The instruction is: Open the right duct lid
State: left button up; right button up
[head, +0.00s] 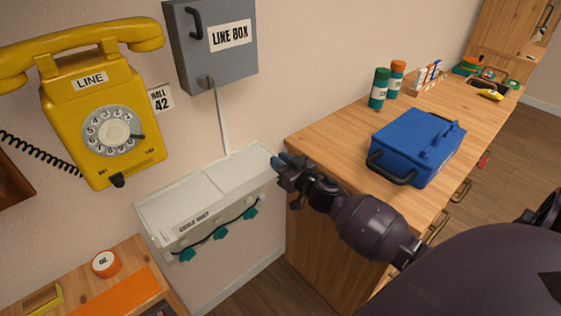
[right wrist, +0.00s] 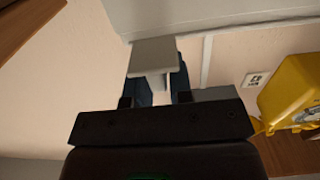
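The white duct (head: 165,220) is on the wall below the line box, with its flat lids on top. The right duct lid (head: 235,172) lies flat, looking closed. My right gripper (head: 276,161) is at the lid's right end. In the right wrist view, a pale grey tab (right wrist: 155,52) stands in front of my two blue fingertips (right wrist: 160,90), with its narrow stem between them. A gap shows between the fingers, but I cannot tell whether they press on the stem. My left gripper is not in view.
A yellow dial phone (head: 105,110) and a grey line box (head: 212,50) hang above the duct. A wooden counter (head: 325,132) with a blue case (head: 415,145) stands close to my right arm. A wooden surface with an orange tape roll (head: 106,264) is at lower left.

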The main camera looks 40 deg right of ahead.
aim_at(225, 194)
grip_shut()
jog(key=shift+a, duration=0.3)
jog(key=a, duration=0.2)
jog(key=a+p, duration=0.1)
jog(key=a, duration=0.3)
jog(key=shift+s+a+r+p, duration=0.2)
jog(key=shift+s+p, duration=0.05)
jog(key=shift+p, duration=0.05)
jog(key=a, duration=0.9)
jog(key=shift+s+a+f, duration=0.2)
jog(key=shift+s+a, duration=0.1)
jog(key=shift+s, duration=0.1)
jog(key=shift+a, duration=0.55)
jog(key=shift+s+a, duration=0.1)
jog(key=shift+a, duration=0.05)
